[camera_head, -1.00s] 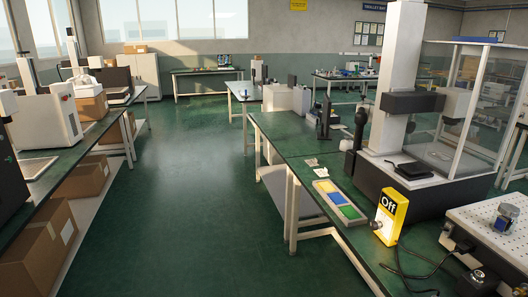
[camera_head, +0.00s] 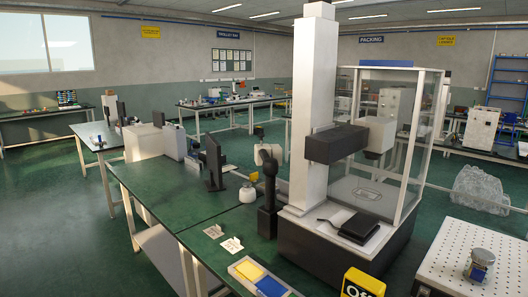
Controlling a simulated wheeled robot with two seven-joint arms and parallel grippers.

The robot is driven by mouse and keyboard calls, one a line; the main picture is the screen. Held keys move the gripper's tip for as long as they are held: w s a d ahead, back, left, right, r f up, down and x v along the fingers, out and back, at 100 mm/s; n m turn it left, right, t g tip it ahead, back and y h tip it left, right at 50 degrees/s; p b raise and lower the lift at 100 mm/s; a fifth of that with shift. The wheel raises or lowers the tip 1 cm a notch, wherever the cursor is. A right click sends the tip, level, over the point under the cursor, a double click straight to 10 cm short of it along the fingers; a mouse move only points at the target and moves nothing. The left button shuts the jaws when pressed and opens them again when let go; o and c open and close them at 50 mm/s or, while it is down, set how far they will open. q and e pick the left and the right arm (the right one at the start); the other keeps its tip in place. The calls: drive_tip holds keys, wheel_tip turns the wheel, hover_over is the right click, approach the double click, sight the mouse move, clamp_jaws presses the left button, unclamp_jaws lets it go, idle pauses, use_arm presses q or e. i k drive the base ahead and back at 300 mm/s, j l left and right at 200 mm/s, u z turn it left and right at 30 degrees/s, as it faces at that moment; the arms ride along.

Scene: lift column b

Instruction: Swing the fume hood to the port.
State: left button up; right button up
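No thing in the head view can be named for certain as the fume hood or the port. A black jointed stand (camera_head: 268,195) rises from the green bench (camera_head: 180,195), beside a machine with a tall white column (camera_head: 312,100). The machine has a dark block-shaped head (camera_head: 336,144) and a clear-walled enclosure (camera_head: 418,140) on its right. A dark upright panel (camera_head: 213,163) stands further back on the bench. Neither of my grippers is in view.
A black flat object (camera_head: 359,228) lies on the machine's base. A tray with yellow and blue parts (camera_head: 252,272) and a yellow "Off" sign (camera_head: 362,284) are at the near edge. A perforated white plate (camera_head: 440,262) stands right. Green floor (camera_head: 60,220) is open at left.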

sight(262, 151)
drive_tip(key=i+j+z, duration=0.1)
drive_tip(key=i+j, duration=0.45)
drive_tip(key=j, duration=0.2)
drive_tip(key=i+j+z, duration=0.15)
drive_tip(key=i+j, duration=0.15)
drive_tip(key=j, duration=0.1)
